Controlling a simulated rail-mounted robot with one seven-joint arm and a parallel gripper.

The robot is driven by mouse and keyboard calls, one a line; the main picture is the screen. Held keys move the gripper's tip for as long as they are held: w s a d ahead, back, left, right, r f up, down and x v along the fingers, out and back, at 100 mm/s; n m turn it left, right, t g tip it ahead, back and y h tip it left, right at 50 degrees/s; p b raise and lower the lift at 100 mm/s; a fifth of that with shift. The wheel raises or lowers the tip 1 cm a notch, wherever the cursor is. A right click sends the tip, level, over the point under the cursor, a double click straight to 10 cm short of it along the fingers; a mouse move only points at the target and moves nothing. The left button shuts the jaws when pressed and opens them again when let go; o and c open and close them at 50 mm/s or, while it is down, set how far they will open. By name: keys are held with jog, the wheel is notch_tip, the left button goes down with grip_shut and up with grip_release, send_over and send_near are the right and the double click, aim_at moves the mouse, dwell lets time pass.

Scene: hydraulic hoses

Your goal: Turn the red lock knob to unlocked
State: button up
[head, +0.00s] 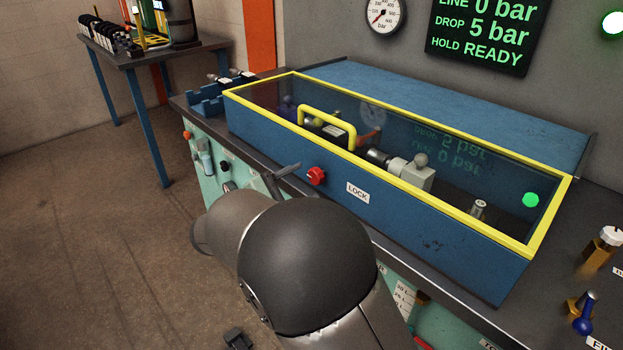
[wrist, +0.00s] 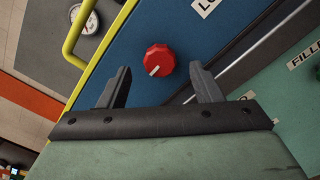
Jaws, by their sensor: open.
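The red lock knob (head: 316,176) sits on the blue front wall of the covered box, left of a white LOCK label (head: 357,193). In the wrist view the knob (wrist: 159,60) is round and ribbed, with a white pointer mark toward its lower left. My gripper (wrist: 158,80) is open, with one finger on each side below the knob. The knob lies just beyond the fingertips, and no contact shows. In the head view one finger of my gripper (head: 287,169) shows left of the knob; my arm hides the rest.
The box has a yellow-framed clear lid (head: 400,170), closed, with a yellow handle (head: 328,121). Fittings lie under it. A display (head: 489,30) reads LINE 0 bar, DROP 5 bar, HOLD READY. Brass fittings (head: 604,244) stand at the right. The floor at left is clear.

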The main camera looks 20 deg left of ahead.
aim_at(313, 178)
jog(key=shift+x, duration=1.95)
jog(key=c, duration=1)
